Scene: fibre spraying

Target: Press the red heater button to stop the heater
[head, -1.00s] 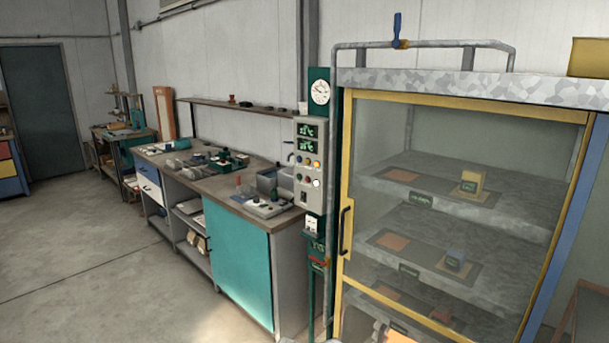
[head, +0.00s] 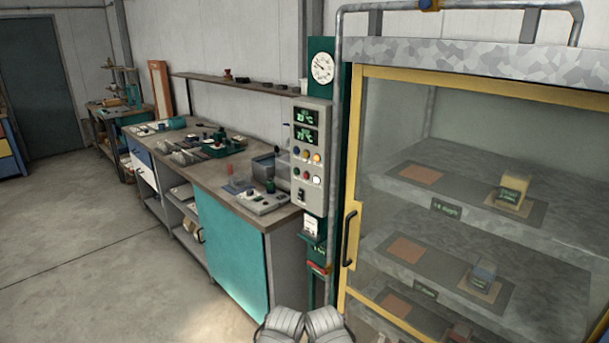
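The heater control panel (head: 311,160) is a grey upright box left of the glass-fronted cabinet. It has two dark displays with green digits at the top and two rows of small round buttons below. The red button (head: 306,175) appears to be in the middle of the lower row, beside a white button (head: 317,179). Nothing touches or covers it.
The cabinet with a yellow door frame (head: 353,200) and a black handle (head: 349,238) stands right of the panel; its door is shut. A cluttered workbench (head: 215,186) with a teal door stands to the left. A round gauge (head: 322,68) hangs above the panel. The floor at left is clear.

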